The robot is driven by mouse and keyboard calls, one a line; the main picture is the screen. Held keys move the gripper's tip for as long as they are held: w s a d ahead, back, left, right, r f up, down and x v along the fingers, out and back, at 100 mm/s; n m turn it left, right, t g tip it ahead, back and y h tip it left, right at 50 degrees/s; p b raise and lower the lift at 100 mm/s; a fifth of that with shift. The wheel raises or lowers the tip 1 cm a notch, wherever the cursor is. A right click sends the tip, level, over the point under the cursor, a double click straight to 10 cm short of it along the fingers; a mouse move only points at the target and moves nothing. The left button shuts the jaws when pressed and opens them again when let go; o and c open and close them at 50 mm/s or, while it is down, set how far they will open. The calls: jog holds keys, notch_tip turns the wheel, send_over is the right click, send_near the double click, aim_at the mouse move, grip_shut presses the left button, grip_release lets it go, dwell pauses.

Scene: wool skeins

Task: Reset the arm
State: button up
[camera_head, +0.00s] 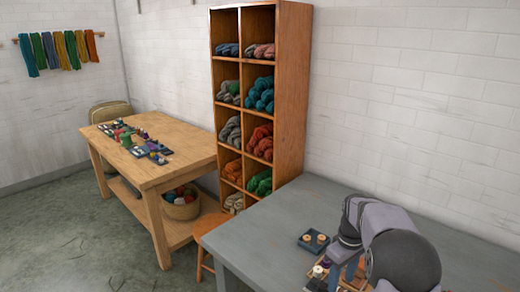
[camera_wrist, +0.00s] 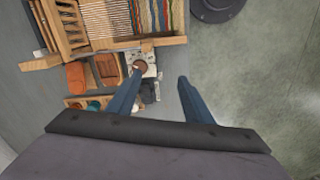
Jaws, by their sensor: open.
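My gripper (camera_wrist: 158,92) shows in the wrist view with its two blue fingers spread apart. It is open and nothing is held between the fingers. It hangs over the right edge of the grey table (camera_wrist: 175,75), with the floor below to the right. In the head view, my arm is bent over the grey table (camera_head: 275,220) at the lower right, and its own links hide part of the tabletop.
A wooden loom (camera_wrist: 105,22) with colored threads lies at the top of the wrist view. Orange skeins (camera_wrist: 76,76), a brown round piece (camera_wrist: 139,65) and small trays lie nearby. A dark tray (camera_head: 313,241) holds spools. A wooden shelf (camera_head: 292,95) of skeins stands behind.

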jog(key=s+a+f+m, duration=0.1)
jog(key=s+a+m, duration=0.3)
jog(key=s, duration=0.9)
jog(key=s+a+m, duration=0.2)
jog(key=s+a, duration=0.4)
jog(key=s, duration=0.6)
notch_tip(320, 180, down, 43)
jog(key=b, duration=4.2)
jog(key=shift+a+b, duration=0.15)
jog(key=shift+b, duration=0.2)
jog(key=shift+s, duration=0.1)
